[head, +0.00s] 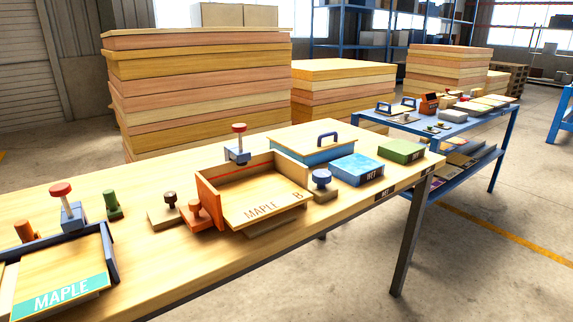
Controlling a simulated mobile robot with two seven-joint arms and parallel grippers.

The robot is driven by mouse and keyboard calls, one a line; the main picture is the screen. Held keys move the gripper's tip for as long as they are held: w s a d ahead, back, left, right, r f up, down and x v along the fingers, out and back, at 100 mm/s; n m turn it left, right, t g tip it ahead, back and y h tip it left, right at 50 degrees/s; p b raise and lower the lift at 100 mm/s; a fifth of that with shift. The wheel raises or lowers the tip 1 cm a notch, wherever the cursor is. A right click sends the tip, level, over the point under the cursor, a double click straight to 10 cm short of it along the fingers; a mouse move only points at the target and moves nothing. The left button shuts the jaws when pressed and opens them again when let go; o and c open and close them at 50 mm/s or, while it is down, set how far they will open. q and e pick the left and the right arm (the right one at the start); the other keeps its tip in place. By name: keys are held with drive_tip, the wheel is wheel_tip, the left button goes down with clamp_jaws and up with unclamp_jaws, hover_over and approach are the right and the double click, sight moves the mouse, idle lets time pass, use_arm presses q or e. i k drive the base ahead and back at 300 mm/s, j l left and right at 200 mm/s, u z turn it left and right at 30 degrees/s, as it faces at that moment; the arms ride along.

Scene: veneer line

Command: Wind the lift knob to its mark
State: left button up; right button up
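No label marks one knob as the lift knob, and no mark for it can be made out. Candidates stand on the wooden bench (375,203). A blue round-topped knob (321,177) is right of the orange tray (208,196), which holds a "MAPLE B" board (262,198). A dark brown knob (170,198) stands on a small wooden block to the left, with an orange knob (195,208) beside the tray. Red-topped posts on blue-grey bases stand behind the tray (239,130) and at the left (61,190). Neither gripper is in view.
A "MAPLE" tray (112,258) sits at the near left by a green peg (112,203). Blue (357,168) and green (401,150) "WET" pads lie at the right. Veneer stacks (200,85) rise behind. A blue table (450,128) stands beyond; the right floor is open.

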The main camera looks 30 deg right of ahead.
sight(321, 177)
drive_tip(key=z, duration=1.2)
